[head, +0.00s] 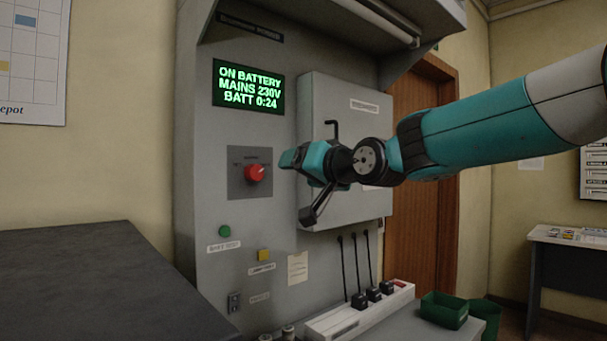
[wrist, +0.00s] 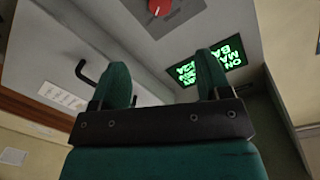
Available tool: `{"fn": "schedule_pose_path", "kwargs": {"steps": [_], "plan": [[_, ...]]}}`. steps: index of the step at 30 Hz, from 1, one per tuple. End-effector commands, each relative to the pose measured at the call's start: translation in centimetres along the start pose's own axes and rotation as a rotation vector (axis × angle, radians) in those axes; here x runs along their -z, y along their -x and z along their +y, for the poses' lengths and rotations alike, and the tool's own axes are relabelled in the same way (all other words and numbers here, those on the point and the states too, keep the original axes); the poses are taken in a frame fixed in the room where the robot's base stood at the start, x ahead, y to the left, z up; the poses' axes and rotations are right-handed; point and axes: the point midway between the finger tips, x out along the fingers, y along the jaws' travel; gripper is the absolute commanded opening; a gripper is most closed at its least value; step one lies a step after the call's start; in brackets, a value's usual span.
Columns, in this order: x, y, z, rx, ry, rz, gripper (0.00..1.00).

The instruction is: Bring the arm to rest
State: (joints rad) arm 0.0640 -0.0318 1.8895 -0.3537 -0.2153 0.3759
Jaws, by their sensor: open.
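My teal arm reaches in from the right in the head view. My gripper (head: 297,188) is at its end, in front of the grey console, open and empty. One finger is near the red rotary knob (head: 255,173), just to its right; I cannot tell whether they touch there. In the wrist view my gripper (wrist: 166,85) shows two fingers spread apart with nothing between them. The red knob (wrist: 160,7) is at the top edge of that view, clear of the fingers. The green display (head: 248,87) reads "ON BATTERY, MAINS 230V, BATT 0:24".
A grey cabinet door (head: 345,110) with a black handle is behind my gripper. A green button (head: 225,231) and a yellow button (head: 263,254) sit below the knob. A power strip (head: 340,320) with plugs and green bins (head: 444,310) are lower down. A dark desktop (head: 90,285) is at left.

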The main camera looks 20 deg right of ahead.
Motion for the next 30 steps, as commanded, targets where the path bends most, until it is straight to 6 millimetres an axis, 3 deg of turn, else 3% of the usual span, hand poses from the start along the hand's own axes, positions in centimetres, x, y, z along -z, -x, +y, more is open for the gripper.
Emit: {"fn": "schedule_pose_path", "kwargs": {"steps": [11, 14, 17, 20, 24, 27, 30], "plan": [[0.0, 0.0, -0.1, 0.001, 0.0, -0.001, 0.7], [-1.0, 0.2, -0.3, 0.0, 0.005, -0.033, 0.7], [-4.5, 1.1, -0.9, -0.004, 0.025, -0.149, 0.7], [-10.6, 3.4, -1.9, -0.001, 0.07, -0.356, 0.7], [-20.1, 9.5, -3.1, 0.028, 0.166, -0.708, 0.7], [-25.7, 14.9, -3.5, 0.066, 0.241, -0.946, 0.7], [-29.7, 20.0, -3.5, 0.109, 0.31, -1.148, 0.7]]}}
